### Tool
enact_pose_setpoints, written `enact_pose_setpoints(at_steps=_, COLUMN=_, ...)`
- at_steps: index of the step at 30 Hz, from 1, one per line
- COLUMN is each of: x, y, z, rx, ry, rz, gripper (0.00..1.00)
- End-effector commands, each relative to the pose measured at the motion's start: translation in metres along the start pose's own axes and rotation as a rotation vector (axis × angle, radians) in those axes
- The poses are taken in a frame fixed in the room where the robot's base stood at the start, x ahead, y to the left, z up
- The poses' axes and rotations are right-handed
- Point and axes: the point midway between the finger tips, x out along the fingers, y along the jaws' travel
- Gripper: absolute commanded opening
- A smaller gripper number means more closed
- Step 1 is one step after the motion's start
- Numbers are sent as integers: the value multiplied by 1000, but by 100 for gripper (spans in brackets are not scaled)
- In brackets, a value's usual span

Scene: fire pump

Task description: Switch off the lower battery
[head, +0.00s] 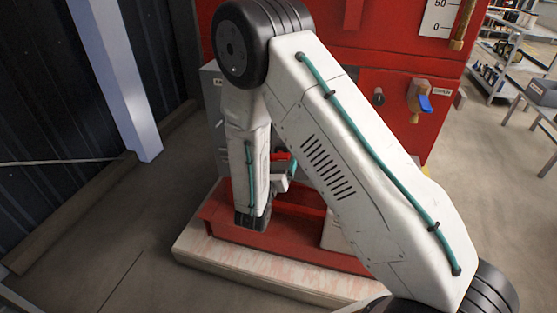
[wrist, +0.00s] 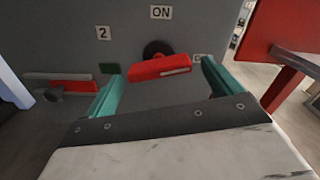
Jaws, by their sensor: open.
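In the wrist view, a red switch handle (wrist: 160,67) sits on a black round hub (wrist: 157,49) on a grey panel. It lies nearly level, its right end slightly higher. An "ON" label (wrist: 161,12) is above it and a "2" label (wrist: 103,33) is to its upper left. My gripper (wrist: 161,70) is open, with one teal finger on each side of the handle. Contact with it cannot be told.
A second red handle (wrist: 72,86) with a grey knob lies at the panel's left. A red frame (wrist: 290,40) stands close on the right. In the head view, a red cabinet (head: 395,85) carries a blue-handled valve (head: 424,103). Open floor lies to the left.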

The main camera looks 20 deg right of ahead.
Motion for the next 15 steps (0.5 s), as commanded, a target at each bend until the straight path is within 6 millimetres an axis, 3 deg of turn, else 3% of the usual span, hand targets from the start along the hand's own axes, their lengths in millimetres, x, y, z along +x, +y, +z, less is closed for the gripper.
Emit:
enact_pose_setpoints(at_steps=6, x=21, y=0, z=0, rx=2, ry=1, rz=-1, gripper=91)
enact_pose_setpoints(at_steps=15, x=23, y=0, z=0, rx=1, ry=1, rz=0, gripper=88)
